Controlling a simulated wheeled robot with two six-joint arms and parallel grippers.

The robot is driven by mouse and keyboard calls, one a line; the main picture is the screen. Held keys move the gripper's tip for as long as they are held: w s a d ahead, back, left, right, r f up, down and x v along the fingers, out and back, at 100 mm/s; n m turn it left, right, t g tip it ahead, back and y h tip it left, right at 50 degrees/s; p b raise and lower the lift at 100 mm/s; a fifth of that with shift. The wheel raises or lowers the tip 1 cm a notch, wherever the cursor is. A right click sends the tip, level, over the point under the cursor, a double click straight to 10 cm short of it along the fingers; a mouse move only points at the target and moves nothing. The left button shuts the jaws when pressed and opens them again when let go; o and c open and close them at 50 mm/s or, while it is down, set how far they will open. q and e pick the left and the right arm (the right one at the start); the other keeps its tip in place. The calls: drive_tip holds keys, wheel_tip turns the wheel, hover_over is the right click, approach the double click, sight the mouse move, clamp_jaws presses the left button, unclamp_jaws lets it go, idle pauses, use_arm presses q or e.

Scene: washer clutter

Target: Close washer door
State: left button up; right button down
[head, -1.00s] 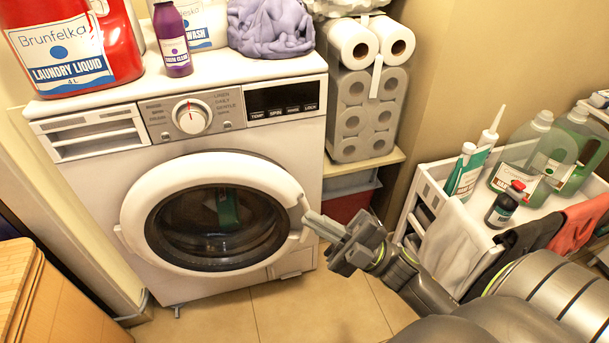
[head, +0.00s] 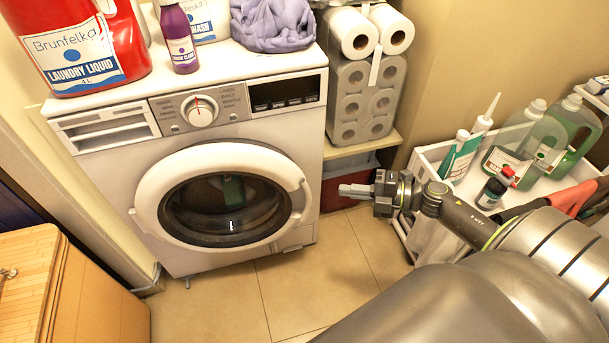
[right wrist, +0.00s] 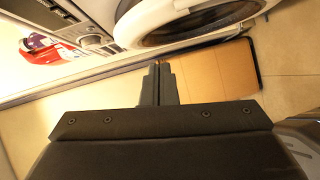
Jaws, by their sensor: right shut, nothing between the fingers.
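The white washer (head: 100,170) stands against the back wall. Its round door (head: 150,205), with a white rim and dark glass, lies over the drum opening and looks flush or nearly so with the front; I cannot tell if it is latched. Something green shows behind the glass. My right gripper (head: 345,190) is shut and empty, to the right of the door and apart from it. In the right wrist view, the gripper's fingers (right wrist: 157,82) are together, with the door's rim (right wrist: 130,30) beyond them at the top. My left gripper is not in view.
A red detergent jug (head: 75,45), a purple bottle (head: 178,38) and a lilac cloth (head: 270,22) sit on the washer. A shelf with paper rolls (head: 365,95) stands right of it. A white cart (head: 432,158) holds bottles. A wooden cabinet (head: 75,295) is front left. Floor between is clear.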

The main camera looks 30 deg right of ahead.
sight(289, 177)
drive_tip(key=x, duration=0.4)
drive_tip(key=w+d+b+x, duration=0.1)
drive_tip(key=x, duration=0.6)
drive_tip(key=shift+w+f, duration=0.3)
drive_tip(key=shift+w, duration=0.2)
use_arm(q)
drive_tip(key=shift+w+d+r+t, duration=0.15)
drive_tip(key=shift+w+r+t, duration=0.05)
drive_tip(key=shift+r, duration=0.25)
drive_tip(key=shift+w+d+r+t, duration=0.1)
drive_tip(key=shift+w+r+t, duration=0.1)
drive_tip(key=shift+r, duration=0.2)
use_arm(e)
drive_tip(key=shift+w, duration=0.35)
use_arm(q)
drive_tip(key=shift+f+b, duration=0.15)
drive_tip(key=shift+b, duration=0.2)
use_arm(e)
drive_tip(key=shift+w, duration=0.1)
